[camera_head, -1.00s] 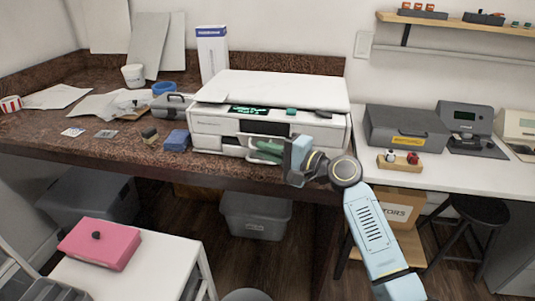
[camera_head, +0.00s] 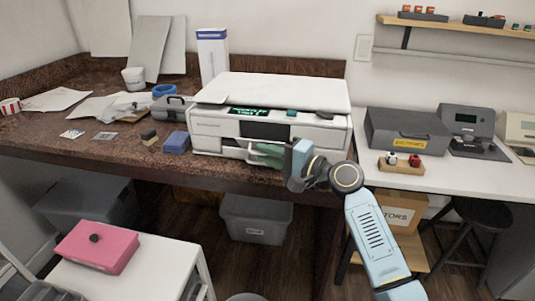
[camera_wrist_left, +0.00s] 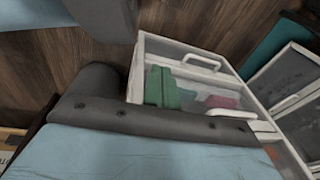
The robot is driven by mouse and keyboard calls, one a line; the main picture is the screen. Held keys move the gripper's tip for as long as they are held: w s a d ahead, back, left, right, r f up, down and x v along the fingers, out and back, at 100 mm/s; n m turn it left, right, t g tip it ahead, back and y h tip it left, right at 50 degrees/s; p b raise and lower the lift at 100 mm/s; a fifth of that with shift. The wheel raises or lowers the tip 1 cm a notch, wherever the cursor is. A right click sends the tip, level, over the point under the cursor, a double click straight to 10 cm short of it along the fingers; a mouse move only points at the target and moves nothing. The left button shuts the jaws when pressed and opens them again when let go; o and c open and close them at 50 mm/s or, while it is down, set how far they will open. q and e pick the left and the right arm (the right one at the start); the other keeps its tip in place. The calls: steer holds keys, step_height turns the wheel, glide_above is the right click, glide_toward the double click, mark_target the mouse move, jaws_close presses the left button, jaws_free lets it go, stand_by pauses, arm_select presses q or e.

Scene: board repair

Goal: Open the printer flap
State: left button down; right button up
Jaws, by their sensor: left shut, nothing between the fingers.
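The white printer (camera_head: 218,130) stands on the brown worktop in the head view, its lid down and its display lit green. My right gripper (camera_head: 266,153) is at the lower right of its front, its green fingers close against the front by a pale edge. Whether they grip that edge, and how far the flap stands out, is too small to tell. My left gripper is out of the head view.
A blue box (camera_head: 176,142) and a grey case (camera_head: 172,106) stand left of the printer. A tall white box (camera_head: 212,55) stands behind it. A white table (camera_head: 150,265) with a pink box (camera_head: 97,247) is at the lower left. Wooden floor shows below.

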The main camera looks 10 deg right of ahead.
steer(key=shift+d, duration=0.1)
